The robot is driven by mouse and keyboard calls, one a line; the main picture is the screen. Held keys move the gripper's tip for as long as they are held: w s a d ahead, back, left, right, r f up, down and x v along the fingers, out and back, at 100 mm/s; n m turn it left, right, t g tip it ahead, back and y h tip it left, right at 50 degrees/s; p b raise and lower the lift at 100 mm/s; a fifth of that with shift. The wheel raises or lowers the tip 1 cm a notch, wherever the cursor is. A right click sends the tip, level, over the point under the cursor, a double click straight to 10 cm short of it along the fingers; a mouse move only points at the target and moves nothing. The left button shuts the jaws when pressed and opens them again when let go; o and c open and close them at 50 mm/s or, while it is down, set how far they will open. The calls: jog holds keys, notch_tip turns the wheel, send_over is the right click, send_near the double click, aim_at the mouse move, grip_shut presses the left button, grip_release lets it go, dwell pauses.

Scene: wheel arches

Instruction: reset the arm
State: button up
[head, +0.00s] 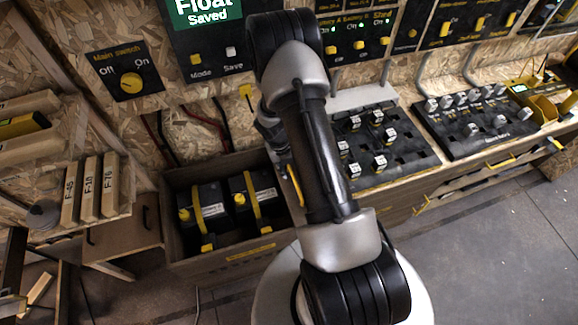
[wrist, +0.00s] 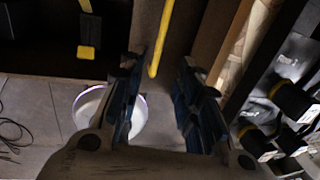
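My arm rises from my base in the middle of the head view and bends at the top. Its far end hangs behind the upper link, so my gripper is mostly hidden there. In the wrist view my gripper (wrist: 158,92) is open, with its two dark blue-grey fingers well apart. I see nothing held between them. A yellow bar handle (wrist: 161,38) shows between and beyond the fingertips; I cannot tell how far off it is.
A wooden crate (head: 228,256) with two black-and-yellow batteries (head: 207,213) stands left of my arm. A workbench (head: 398,177) with black trays of small labelled parts is on the right. A main switch panel (head: 124,75) is on the back wall. Grey floor (head: 500,240) is clear at the lower right.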

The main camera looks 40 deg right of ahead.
jog(key=a+r+m+t, duration=0.1)
jog(key=a+r+m, duration=0.1)
jog(key=r+m, duration=0.5)
jog(key=a+r+m, duration=0.3)
jog(key=r, duration=0.8)
jog(key=a+r+m+t, duration=0.15)
jog(key=r+m, duration=0.25)
jog(key=r, duration=0.6)
jog(key=s+a+r+m+t+y, duration=0.1)
jog(key=s+a+r+m, duration=0.5)
jog(key=s+m, duration=0.3)
jog(key=s+a+r+m+t+y, duration=0.1)
jog(key=s+a+r+m, duration=0.6)
jog(key=s+m, duration=0.2)
jog(key=shift+s+r+t, duration=0.25)
jog(key=shift+s+t, duration=0.1)
jog(key=shift+s, duration=0.6)
